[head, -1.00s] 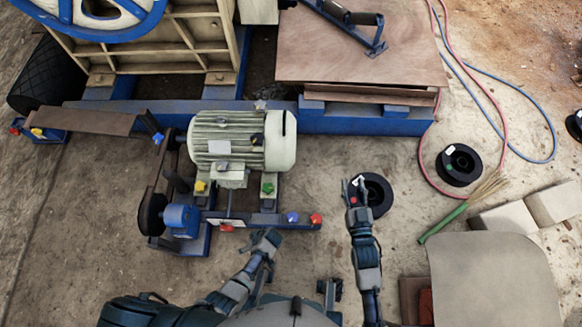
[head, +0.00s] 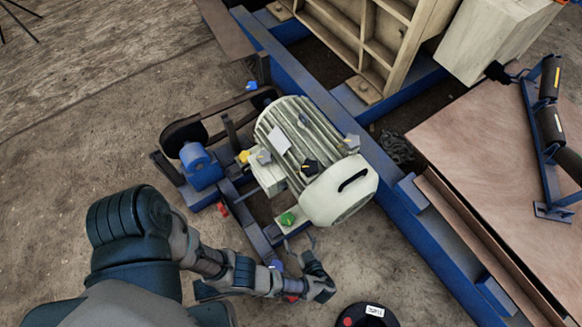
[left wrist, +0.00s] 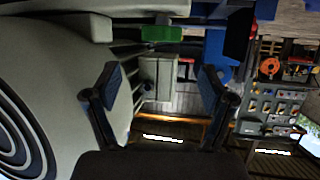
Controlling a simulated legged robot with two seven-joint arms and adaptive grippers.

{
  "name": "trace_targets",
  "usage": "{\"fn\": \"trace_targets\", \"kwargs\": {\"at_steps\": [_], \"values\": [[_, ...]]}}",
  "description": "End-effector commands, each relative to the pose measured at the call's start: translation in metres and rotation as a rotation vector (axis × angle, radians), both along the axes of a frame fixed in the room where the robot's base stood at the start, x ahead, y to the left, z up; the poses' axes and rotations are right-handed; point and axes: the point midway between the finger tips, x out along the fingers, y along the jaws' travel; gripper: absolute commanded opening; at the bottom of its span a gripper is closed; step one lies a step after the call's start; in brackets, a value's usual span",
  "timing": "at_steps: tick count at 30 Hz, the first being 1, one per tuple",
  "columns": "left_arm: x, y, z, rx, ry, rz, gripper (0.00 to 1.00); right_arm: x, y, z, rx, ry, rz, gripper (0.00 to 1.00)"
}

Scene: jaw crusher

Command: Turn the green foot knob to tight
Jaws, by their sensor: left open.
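The green foot knob (head: 287,219) sits on the foot of the pale green motor (head: 310,150), at its near side in the head view. It also shows as a green block (left wrist: 162,34) at the top of the left wrist view. My left gripper (head: 306,244) is open and empty, close beside the knob on its near right side and apart from it. In the left wrist view the two fingers of my left gripper (left wrist: 160,80) are spread, with the knob beyond them and above the gap. My right gripper is out of view.
The yellow knob (head: 244,156) is on the motor's other foot. A black spool (head: 365,316) stands on the floor at the bottom. Floor is clear at left.

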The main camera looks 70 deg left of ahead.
Motion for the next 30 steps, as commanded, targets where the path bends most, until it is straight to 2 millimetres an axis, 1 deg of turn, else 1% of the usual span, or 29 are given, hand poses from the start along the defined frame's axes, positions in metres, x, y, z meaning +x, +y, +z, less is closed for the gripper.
{"fn": "trace_targets", "kwargs": {"at_steps": [1,6,12,18,27,29,30], "values": [[-0.003,0.012,-0.006,0.003,0.003,0.002,0.82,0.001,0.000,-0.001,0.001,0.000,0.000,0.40],[-0.008,0.048,-0.021,0.005,0.006,0.001,0.82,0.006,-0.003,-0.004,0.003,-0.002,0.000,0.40],[-0.012,0.081,-0.036,0.003,0.005,0.000,0.82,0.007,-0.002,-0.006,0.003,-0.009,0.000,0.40],[-0.013,0.097,-0.042,0.001,0.004,-0.001,0.82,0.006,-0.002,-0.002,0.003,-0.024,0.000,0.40],[-0.013,0.099,-0.042,0.002,0.003,0.000,0.82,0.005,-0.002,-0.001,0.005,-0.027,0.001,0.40],[-0.013,0.098,-0.042,0.002,0.003,0.000,0.68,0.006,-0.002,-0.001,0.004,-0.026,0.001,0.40],[-0.013,0.098,-0.042,0.002,0.003,0.000,0.57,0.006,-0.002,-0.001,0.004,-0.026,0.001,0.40]]}}
